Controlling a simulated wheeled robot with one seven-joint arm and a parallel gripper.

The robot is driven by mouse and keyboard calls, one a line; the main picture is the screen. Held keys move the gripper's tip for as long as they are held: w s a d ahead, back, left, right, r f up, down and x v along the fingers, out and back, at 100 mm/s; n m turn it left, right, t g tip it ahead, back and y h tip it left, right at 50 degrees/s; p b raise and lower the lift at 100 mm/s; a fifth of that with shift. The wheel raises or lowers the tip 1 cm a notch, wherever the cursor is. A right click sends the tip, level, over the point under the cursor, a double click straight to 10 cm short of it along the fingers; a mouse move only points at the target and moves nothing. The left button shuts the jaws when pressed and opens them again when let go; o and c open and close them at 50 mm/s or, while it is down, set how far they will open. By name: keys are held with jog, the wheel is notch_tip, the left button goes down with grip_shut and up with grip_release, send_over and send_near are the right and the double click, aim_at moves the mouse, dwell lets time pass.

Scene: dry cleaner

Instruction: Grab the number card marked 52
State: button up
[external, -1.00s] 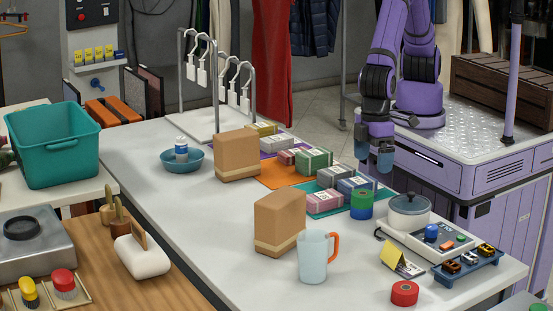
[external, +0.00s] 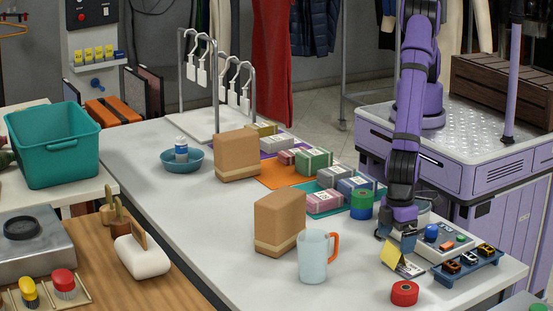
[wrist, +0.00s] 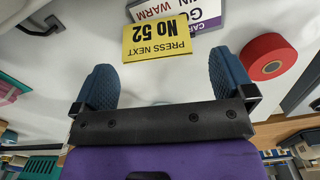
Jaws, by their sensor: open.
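The number card (wrist: 157,37) is yellow and reads "PRESS NEXT No 52", upside down in the wrist view. In the external view the yellow card (external: 391,253) stands tilted near the table's front right. My gripper (wrist: 165,85) is open, its two blue fingers wide apart with nothing between them. The card lies just beyond the fingertips, between their lines. In the external view my gripper (external: 394,236) hangs over the table just behind the card, its fingers partly hidden.
A white and purple care card (wrist: 195,14) lies beside the yellow card. A red tape roll (external: 404,293), a clear mug with an orange handle (external: 313,257), a blue rack (external: 467,269) and a green-blue roll (external: 361,205) stand around it.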

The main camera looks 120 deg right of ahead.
aim_at(403, 260)
jog(key=shift+d+f, duration=0.2)
jog(key=shift+f, duration=2.4)
jog(key=c, duration=0.8)
